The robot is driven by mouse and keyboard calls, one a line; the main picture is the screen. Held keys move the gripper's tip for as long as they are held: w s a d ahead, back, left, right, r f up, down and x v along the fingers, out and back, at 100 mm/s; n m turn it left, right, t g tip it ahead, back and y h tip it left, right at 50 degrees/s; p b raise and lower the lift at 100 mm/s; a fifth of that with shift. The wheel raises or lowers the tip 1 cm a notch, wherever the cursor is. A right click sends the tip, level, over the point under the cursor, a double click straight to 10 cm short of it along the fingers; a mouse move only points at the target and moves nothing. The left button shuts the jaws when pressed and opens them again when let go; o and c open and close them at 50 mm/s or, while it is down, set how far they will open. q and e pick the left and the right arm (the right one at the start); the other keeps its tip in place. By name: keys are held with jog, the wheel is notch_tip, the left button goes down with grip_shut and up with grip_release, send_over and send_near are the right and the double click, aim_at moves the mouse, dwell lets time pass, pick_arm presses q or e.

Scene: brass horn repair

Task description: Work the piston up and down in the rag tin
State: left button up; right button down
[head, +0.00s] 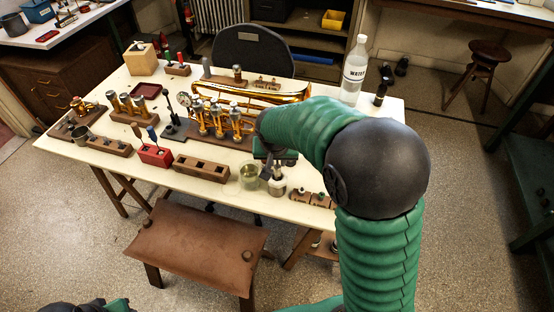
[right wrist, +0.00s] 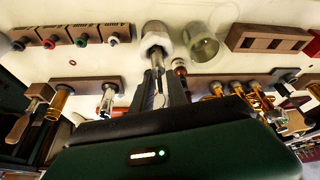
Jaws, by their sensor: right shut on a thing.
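The rag tin (head: 278,188) is a small metal can near the front edge of the bench, with white cloth at its mouth. It also shows in the right wrist view (right wrist: 154,29), with the white rag (right wrist: 155,42) bulging out. My right gripper (right wrist: 160,92) is shut on the piston (right wrist: 155,62), a slim metal piece whose far end meets the rag. How deep it sits in the tin is hidden. In the head view my right gripper (head: 274,163) is directly above the tin, partly covered by my arm. My left gripper is not visible.
A glass jar (head: 249,174) stands close to the left of the tin. Small labelled blocks with capped parts (head: 314,198) lie to its right. A wooden block with holes (head: 201,168) and a brass horn (head: 232,104) are farther left and back. A water bottle (head: 354,72) stands behind.

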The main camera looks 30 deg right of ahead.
jog(key=shift+f+b, duration=0.65)
jog(key=shift+f, duration=0.2)
jog(key=shift+r+p, duration=0.85)
jog(key=shift+r, duration=0.05)
notch_tip(320, 180, up, 6)
jog(key=p, duration=0.5)
jog(key=shift+r, duration=0.1)
